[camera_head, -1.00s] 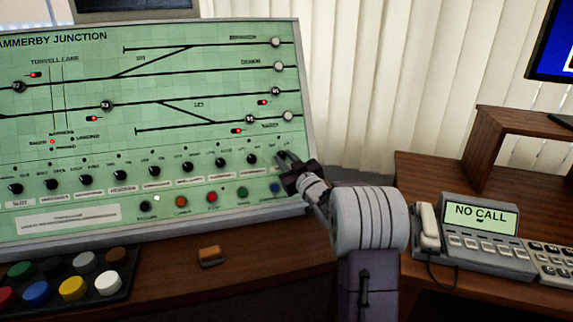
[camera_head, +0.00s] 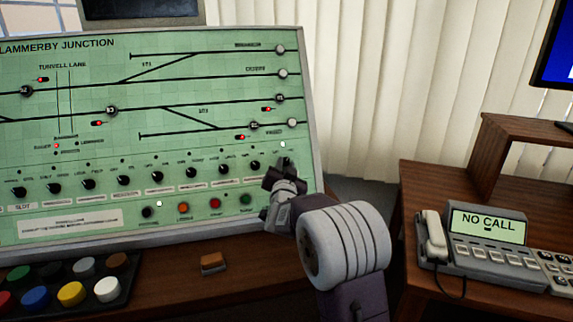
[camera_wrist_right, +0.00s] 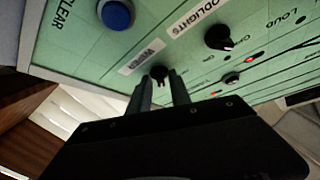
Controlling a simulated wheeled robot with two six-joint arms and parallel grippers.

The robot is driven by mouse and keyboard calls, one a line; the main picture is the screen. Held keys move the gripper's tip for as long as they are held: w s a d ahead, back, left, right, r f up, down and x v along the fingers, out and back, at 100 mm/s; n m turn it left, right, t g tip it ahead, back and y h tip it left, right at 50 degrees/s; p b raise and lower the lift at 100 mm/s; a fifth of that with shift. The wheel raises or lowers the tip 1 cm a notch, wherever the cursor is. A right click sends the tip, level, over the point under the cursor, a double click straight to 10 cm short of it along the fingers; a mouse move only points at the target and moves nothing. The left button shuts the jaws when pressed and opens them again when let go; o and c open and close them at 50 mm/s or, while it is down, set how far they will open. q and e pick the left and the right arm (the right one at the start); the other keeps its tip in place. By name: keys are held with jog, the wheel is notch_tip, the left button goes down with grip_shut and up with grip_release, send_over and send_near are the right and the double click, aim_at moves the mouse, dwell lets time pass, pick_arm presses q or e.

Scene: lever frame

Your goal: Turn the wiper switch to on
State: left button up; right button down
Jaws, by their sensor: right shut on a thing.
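The wiper switch (camera_wrist_right: 159,73) is a small black rotary knob on the green control panel (camera_head: 215,75), beside a white label that seems to read WIPER. It shows between my fingertips in the right wrist view; in the head view my gripper mostly hides it. My right gripper (camera_head: 285,169) is at the right end of the knob row, its two dark fingers on either side of the knob and shut on it. The knob's exact pointer direction is hard to tell. My left gripper is not in view.
The floodlights knob (camera_wrist_right: 219,37) is close beside the wiper switch, and a blue button (camera_wrist_right: 116,13) lies on its other side. Coloured buttons sit below the knob row. A phone (camera_head: 485,235) stands on the right desk. An orange switch (camera_head: 213,262) lies in front of the panel.

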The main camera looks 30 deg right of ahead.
jog(key=shift+r+m+g+h+p, duration=0.25)
jog(key=shift+m+g+h+p, duration=0.05)
jog(key=shift+m, duration=0.4)
jog(key=c, duration=1.5)
grip_release()
jog(key=shift+c, duration=0.2)
jog(key=shift+o, duration=0.3)
jog(key=shift+f, duration=0.1)
jog(key=v, duration=0.9)
jog(key=shift+a, duration=0.1)
